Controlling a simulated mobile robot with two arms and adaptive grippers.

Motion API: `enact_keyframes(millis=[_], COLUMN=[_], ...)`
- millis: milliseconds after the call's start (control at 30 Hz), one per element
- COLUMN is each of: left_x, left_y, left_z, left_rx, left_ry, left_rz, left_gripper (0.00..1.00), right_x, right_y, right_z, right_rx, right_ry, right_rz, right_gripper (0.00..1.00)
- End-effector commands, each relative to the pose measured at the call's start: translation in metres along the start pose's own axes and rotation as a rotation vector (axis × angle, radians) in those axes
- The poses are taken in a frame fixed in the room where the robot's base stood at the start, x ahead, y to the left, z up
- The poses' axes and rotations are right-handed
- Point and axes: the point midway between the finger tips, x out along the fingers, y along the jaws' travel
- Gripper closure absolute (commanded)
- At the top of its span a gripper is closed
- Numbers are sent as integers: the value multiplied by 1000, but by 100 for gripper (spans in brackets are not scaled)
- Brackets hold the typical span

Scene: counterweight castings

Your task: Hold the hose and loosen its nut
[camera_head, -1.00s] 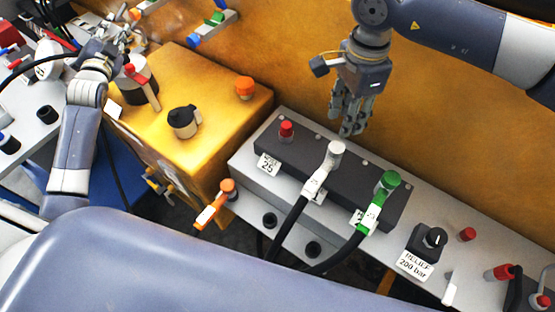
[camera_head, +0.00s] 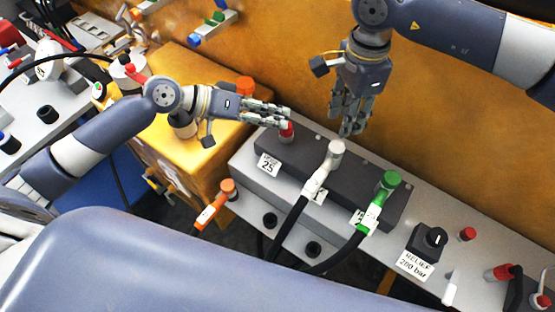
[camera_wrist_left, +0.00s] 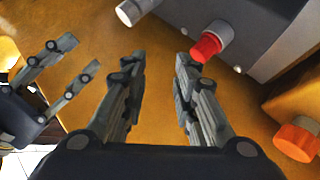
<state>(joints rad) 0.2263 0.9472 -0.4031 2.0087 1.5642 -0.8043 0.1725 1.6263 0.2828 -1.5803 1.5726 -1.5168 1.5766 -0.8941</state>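A black hose with a white elbow fitting and a pale nut (camera_head: 336,147) comes off the dark block; the white fitting shows at the top of the left wrist view (camera_wrist_left: 130,12). A second hose has a green fitting (camera_head: 389,181) to its right. My left gripper (camera_head: 288,113) is open and empty at the red cap (camera_head: 286,133); in the wrist view (camera_wrist_left: 162,68) its fingers are apart, with the red cap (camera_wrist_left: 208,44) beyond the right one. My right gripper (camera_head: 349,130) hangs open and empty, fingers down, just above the white fitting. Whether it touches the nut is unclear.
The dark block (camera_head: 262,146) sits on a grey plate. An orange fitting (camera_head: 228,186) is left of it, and a RELIEF knob (camera_head: 432,238) right. A yellow box (camera_head: 180,68) carries an orange cap (camera_head: 244,85). A tan wall stands behind.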

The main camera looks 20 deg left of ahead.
Motion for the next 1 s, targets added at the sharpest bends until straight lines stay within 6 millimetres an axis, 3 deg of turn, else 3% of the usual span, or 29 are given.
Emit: enact_keyframes(millis=[100,300,467,1000], left_x=[10,13,22,104], left_y=[16,33,38,51], left_z=[48,92,101,122], left_rx=[-131,-262,-286,-283], left_ry=[-135,-264,-286,-282], left_rz=[58,107,118,117], left_gripper=[73,73,73,73], right_x=[0,0,0,0], right_y=[0,0,0,0], right_z=[0,0,0,0], right_rx=[0,0,0,0], right_ry=[0,0,0,0], right_rz=[0,0,0,0], right_gripper=[67,67,67,67])
